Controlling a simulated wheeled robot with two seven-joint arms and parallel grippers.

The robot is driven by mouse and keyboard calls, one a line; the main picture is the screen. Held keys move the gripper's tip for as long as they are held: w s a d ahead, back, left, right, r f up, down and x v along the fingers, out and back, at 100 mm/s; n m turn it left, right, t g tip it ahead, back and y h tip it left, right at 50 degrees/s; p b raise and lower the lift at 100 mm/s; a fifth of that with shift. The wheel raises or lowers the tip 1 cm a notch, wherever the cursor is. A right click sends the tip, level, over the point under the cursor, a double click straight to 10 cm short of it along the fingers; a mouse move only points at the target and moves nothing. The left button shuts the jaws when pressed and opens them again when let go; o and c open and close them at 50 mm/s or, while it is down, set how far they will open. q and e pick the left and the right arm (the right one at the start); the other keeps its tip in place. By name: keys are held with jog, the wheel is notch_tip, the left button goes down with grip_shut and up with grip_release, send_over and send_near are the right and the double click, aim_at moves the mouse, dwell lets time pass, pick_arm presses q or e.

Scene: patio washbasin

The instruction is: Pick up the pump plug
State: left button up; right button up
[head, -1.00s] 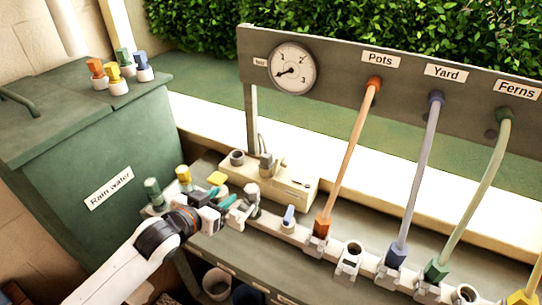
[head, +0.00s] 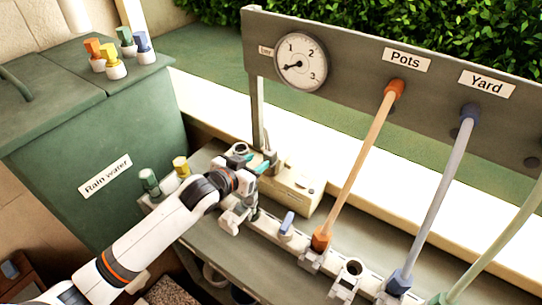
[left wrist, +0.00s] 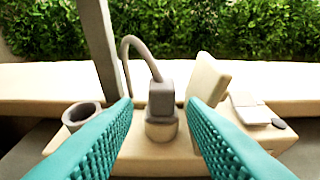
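The pump plug is a dark grey block with a curved grey cord (left wrist: 160,100), sitting upright in a pale round socket on a cream box (left wrist: 150,155). In the head view the plug (head: 270,158) shows just beyond my left gripper (head: 250,162). In the left wrist view the gripper's teal fingers (left wrist: 160,125) are spread apart, one on each side of the plug, with visible gaps. Nothing is held. A cream flap (left wrist: 207,80) stands tilted just right of the plug. My right gripper is not in view.
A grey cup-shaped holder (left wrist: 82,115) is left of the plug, and a grey post (left wrist: 100,45) rises behind it. A pressure gauge (head: 300,62) hangs on the panel. An orange hose (head: 355,165) and others stand to the right. A green rain water tank (head: 110,130) is at left.

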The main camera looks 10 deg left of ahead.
aim_at(267, 157)
pick_arm(q)
jog(key=shift+w+d+f, duration=0.2)
jog(key=shift+w+d, duration=0.05)
jog(key=shift+w, duration=0.4)
jog(key=shift+w+d+f, duration=0.25)
jog(key=shift+w, duration=0.45)
jog(key=p+x, duration=0.1)
jog(key=x, duration=0.3)
jog(key=shift+d+f, duration=0.15)
jog(key=shift+d, duration=0.05)
jog(key=shift+w+f, duration=0.1)
jog(key=shift+w, duration=0.1)
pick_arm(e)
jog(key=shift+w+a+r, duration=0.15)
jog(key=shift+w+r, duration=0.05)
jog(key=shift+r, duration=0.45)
